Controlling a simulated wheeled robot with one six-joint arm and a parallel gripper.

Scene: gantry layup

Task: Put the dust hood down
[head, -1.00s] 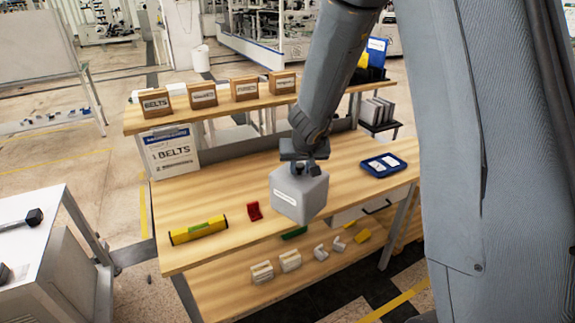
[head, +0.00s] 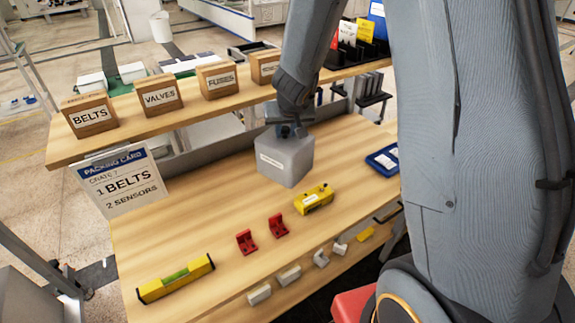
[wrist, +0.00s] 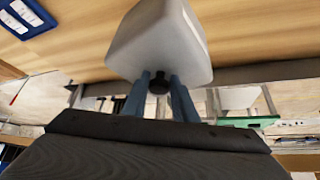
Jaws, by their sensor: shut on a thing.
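The dust hood (head: 285,158) is a light grey box with rounded edges and a small white label. It hangs below my gripper (head: 291,128), above the middle of the wooden bench (head: 200,215). In the wrist view, the two blue-grey fingers of my gripper (wrist: 160,88) are closed around a dark knob on the hood (wrist: 160,40). The bench top under the hood is partly hidden by it. I cannot tell exactly how high the hood is above the wood.
A yellow device (head: 314,199) and two red brackets (head: 262,236) stand in front of the hood. A yellow level (head: 176,279) lies at front left, a blue tray (head: 384,160) at right. A shelf (head: 190,110) with labelled boxes runs behind.

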